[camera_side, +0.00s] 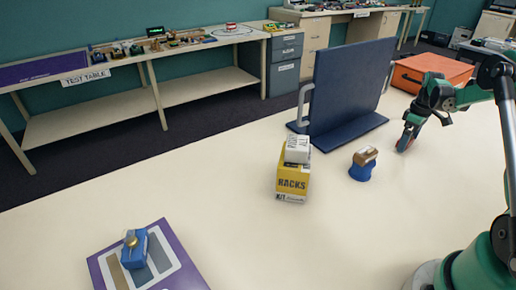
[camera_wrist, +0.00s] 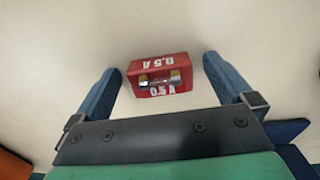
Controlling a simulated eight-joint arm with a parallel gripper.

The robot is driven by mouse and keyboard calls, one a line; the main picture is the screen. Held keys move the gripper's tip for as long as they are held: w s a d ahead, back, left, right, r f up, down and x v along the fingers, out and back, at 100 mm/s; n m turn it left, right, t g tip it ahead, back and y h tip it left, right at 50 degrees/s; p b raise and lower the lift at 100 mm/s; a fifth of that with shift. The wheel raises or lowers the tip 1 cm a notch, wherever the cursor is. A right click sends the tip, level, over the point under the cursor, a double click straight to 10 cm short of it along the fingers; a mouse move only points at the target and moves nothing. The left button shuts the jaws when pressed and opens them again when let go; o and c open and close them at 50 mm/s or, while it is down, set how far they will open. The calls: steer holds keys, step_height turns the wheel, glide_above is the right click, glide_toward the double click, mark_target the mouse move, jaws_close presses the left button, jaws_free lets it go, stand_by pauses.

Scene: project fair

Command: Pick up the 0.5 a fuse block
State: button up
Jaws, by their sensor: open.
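The 0.5 A fuse block (camera_wrist: 158,91) is a red block with white "0.5 A" lettering and a small metal-capped fuse set in it. It sits on the pale table. In the wrist view, my gripper (camera_wrist: 161,66) is open, with its blue fingers on either side of the block and a clear gap at each side. In the side view, my gripper (camera_side: 405,142) is low over the table at the right. A bit of red shows at its fingers there, and most of the block is hidden.
A dark blue upright panel (camera_side: 345,90) on a base stands left of my gripper. An orange case (camera_side: 432,72) is behind it. A blue object with a brown top (camera_side: 363,168), a yellow box (camera_side: 292,183) with a white box (camera_side: 297,150) on it, and a purple board (camera_side: 178,268) stand further left.

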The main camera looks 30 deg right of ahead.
steer(key=c, duration=1.3)
steer(key=shift+o, duration=0.2)
